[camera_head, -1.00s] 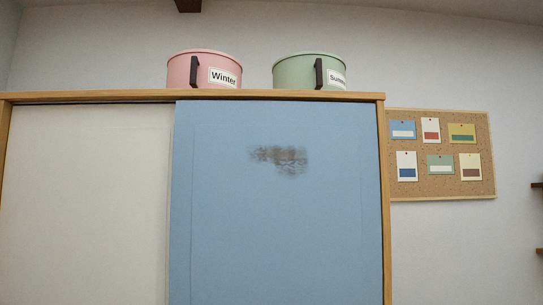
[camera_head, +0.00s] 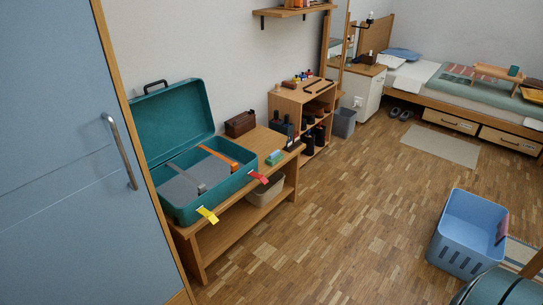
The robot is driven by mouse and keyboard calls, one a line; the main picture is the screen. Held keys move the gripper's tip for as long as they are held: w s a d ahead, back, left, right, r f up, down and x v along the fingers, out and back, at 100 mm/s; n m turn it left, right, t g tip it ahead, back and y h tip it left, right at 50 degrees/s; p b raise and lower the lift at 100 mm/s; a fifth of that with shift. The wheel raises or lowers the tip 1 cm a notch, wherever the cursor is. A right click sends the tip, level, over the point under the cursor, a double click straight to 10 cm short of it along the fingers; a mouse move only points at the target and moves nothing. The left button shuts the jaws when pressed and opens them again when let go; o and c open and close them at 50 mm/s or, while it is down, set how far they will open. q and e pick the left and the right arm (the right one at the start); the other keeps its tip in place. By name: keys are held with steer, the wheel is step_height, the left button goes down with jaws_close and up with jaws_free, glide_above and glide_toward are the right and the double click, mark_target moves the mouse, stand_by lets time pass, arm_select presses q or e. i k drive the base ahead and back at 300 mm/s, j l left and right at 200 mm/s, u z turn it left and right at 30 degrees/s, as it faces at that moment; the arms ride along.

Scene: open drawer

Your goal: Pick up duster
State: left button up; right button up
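I cannot make out a duster for certain in the head view. Small green and yellow items (camera_head: 275,158) lie on the low wooden bench (camera_head: 223,240), too small to identify. Neither of my grippers is in view.
A blue wardrobe door (camera_head: 75,130) with a metal handle (camera_head: 121,152) fills the left. An open teal suitcase (camera_head: 172,118) sits on the bench. A small shelf unit (camera_head: 287,98) stands beyond. A blue basket (camera_head: 468,228) stands on the floor at right. The middle floor is clear.

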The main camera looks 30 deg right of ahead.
mark_target(274, 158)
steer(key=i+l, duration=0.3)
steer(key=l, duration=0.15)
steer(key=i+l, duration=0.3)
steer(key=l, duration=0.2)
steer(key=i+l, duration=0.3)
steer(key=l, duration=0.15)
steer(key=i+l, duration=0.3)
steer(key=l, duration=0.2)
steer(key=i+l, duration=0.3)
steer(key=l, duration=0.15)
steer(key=i+l, duration=0.35)
steer(key=k+l+z, duration=0.05)
steer(key=l, duration=0.05)
